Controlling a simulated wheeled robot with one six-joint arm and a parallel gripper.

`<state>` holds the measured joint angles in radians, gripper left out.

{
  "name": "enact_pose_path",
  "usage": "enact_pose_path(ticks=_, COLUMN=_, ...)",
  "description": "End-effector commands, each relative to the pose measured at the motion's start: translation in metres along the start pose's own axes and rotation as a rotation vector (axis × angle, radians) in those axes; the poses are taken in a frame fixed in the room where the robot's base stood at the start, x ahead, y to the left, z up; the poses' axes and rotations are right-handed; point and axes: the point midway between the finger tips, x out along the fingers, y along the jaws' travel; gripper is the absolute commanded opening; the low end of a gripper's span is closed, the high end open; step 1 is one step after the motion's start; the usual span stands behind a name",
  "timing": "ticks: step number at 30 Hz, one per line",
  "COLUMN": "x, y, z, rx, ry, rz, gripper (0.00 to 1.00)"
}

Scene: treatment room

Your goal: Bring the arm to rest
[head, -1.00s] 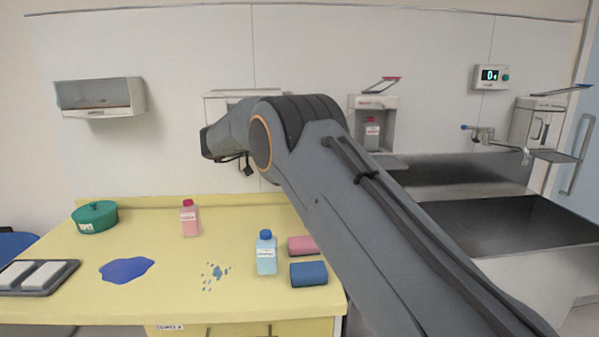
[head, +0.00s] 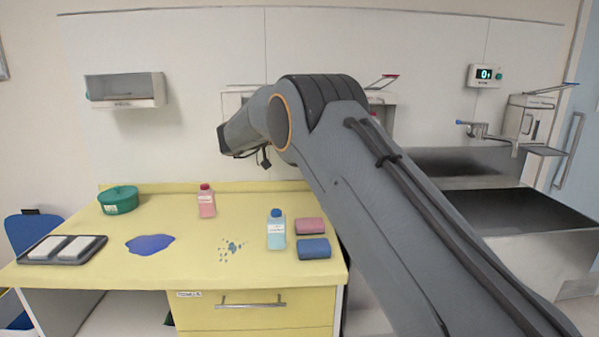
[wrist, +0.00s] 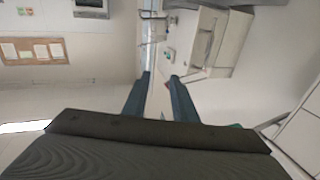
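My arm reaches up from the lower right of the head view and bends over at the top, its far end pointing left above the yellow counter (head: 200,262). The fingers are not clearly seen there. In the wrist view my gripper (wrist: 160,76) shows two dark fingers standing apart with a clear gap and nothing held between them. The wrist view looks across the room, tilted, at walls, a notice board (wrist: 34,51) and pale cabinets (wrist: 218,42). My gripper touches nothing that I can see.
A sink (head: 515,214) is at right.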

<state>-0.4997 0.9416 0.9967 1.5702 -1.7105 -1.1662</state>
Motion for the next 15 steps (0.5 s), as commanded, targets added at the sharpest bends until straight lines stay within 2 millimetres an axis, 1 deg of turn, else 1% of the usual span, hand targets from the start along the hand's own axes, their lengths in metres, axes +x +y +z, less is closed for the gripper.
enact_pose_path(ticks=1, x=0.007, y=-0.003, z=-0.005, rx=0.01, ry=0.008, rz=-0.025, gripper=0.25)
enact_pose_path(ticks=8, x=0.036, y=-0.027, z=-0.02, rx=0.051, ry=0.046, rz=-0.212, gripper=0.25)
enact_pose_path(ticks=12, x=0.052, y=-0.044, z=-0.025, rx=0.062, ry=0.053, rz=-0.377, gripper=0.25)
enact_pose_path(ticks=15, x=0.062, y=-0.054, z=-0.023, rx=0.055, ry=0.031, rz=-0.536, gripper=0.25)
